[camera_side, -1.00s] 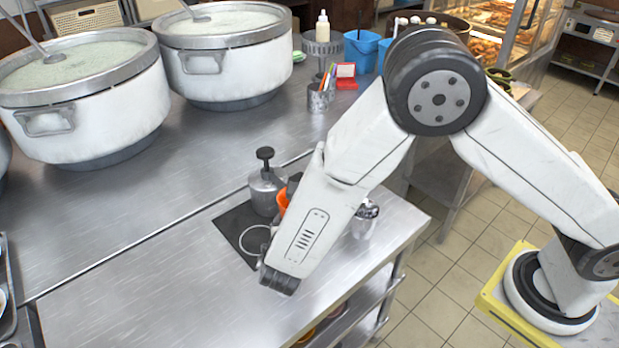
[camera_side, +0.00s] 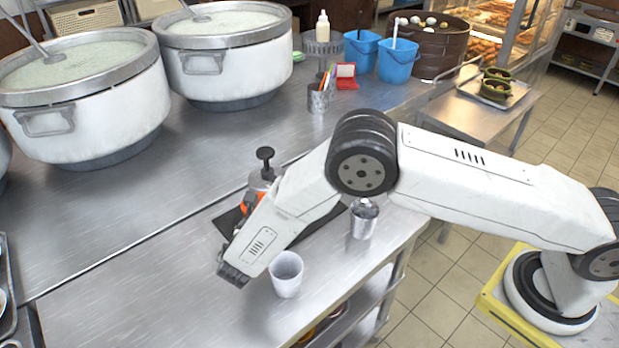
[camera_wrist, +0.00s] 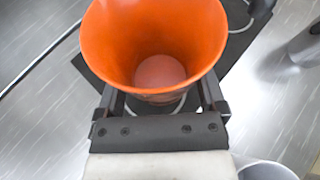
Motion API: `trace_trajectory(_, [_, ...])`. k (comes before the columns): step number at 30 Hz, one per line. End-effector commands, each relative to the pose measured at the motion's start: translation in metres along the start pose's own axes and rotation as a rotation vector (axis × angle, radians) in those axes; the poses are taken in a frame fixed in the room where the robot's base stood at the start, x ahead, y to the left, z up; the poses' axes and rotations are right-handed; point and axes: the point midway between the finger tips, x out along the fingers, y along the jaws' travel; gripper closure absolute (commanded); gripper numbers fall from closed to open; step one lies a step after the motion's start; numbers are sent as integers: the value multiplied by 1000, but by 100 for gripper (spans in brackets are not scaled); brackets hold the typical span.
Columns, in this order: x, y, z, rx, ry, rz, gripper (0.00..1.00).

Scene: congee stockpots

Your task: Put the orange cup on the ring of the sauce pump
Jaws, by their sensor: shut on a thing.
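The orange cup (camera_wrist: 155,85) fills the upper middle of the wrist view, its open mouth facing the camera and its inside empty. My gripper (camera_wrist: 160,97) is shut on it, one finger on each side. In the side view my arm hides most of the cup (camera_side: 247,201); only bits of orange show. The sauce pump, with its black knob (camera_side: 265,154), stands just behind the cup there. In the wrist view part of the pale ring (camera_wrist: 243,24) curves past the cup's right side. The cup hides the rest, so I cannot tell whether they touch.
A dark mat (camera_side: 229,221) lies under the pump. A white cup (camera_side: 287,276) stands in front of my arm, and a metal lidded pot (camera_side: 364,220) is to its right. Large stockpots (camera_side: 85,100) stand at the back left. The front-left counter (camera_side: 120,300) is clear.

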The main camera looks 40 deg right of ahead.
Motion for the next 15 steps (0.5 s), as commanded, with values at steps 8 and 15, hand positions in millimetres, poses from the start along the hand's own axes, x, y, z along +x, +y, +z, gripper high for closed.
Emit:
trace_trajectory(8, [8,9,-8,1,0,0,68])
trace_trajectory(15, [9,10,-9,1,0,0,68])
